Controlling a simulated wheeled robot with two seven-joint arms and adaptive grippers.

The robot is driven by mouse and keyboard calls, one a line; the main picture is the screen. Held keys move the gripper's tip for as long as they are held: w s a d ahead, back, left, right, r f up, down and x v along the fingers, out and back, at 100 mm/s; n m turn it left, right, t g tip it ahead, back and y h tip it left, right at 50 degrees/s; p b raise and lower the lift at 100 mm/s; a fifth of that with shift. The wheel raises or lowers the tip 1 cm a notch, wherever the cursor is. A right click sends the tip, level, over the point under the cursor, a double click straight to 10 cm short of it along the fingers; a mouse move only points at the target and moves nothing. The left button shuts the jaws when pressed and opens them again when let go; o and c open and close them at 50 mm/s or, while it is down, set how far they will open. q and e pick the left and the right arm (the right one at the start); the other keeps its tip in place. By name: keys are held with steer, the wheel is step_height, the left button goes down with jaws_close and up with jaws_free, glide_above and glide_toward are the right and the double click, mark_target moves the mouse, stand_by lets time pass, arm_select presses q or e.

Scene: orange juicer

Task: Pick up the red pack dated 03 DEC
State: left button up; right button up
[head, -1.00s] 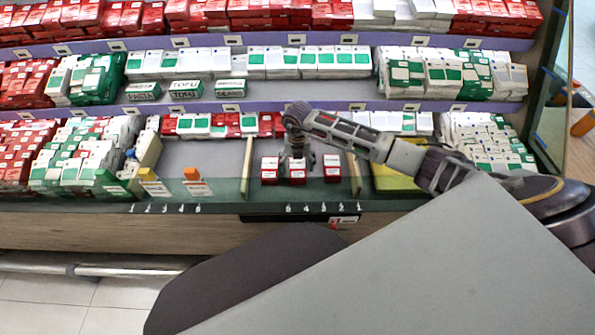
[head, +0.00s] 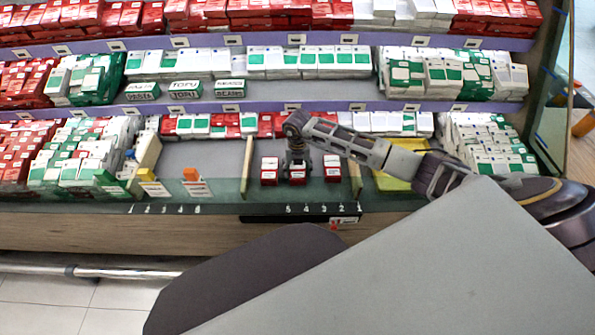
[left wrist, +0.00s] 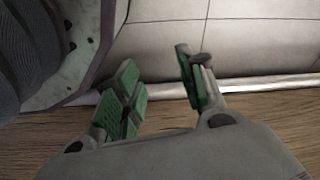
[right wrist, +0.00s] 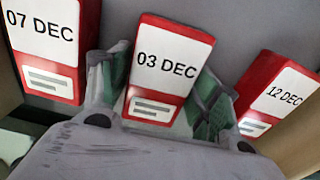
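The red and white pack marked 03 DEC (right wrist: 165,68) stands upright in the middle of a row of three in the right wrist view. In the head view it is the middle pack (head: 297,178), partly hidden by my right gripper (head: 297,160). The right gripper's green-padded fingers (right wrist: 160,95) are on either side of this pack, spread, with a gap seen at the right finger. Whether the left finger touches it I cannot tell. My left gripper (left wrist: 158,88) is open and empty, above the floor and a wooden edge.
A pack marked 07 DEC (right wrist: 45,40) stands to the left and one marked 12 DEC (right wrist: 277,95) close to the right. Thin dividers (head: 247,165) bound this bay. Rows of red, white and green packs (head: 320,60) fill the shelves behind.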

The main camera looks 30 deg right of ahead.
mark_target(297, 167)
steer(key=c, duration=0.6)
arm_select(q)
steer(key=shift+w+r, duration=0.1)
arm_select(e)
steer(key=shift+c, duration=0.2)
steer(key=shift+r, duration=0.45)
step_height(297, 167, up, 8)
steer(key=shift+f+p, duration=0.15)
steer(key=shift+p, duration=0.45)
steer(key=shift+r, duration=0.6)
arm_select(q)
steer(key=a+f, duration=0.1)
steer(key=s+f, duration=0.1)
steer(key=f, duration=0.1)
steer(key=shift+s+a, duration=0.15)
steer(key=shift+a, duration=0.2)
arm_select(e)
steer(key=shift+r, duration=0.15)
arm_select(q)
steer(key=shift+s, duration=0.2)
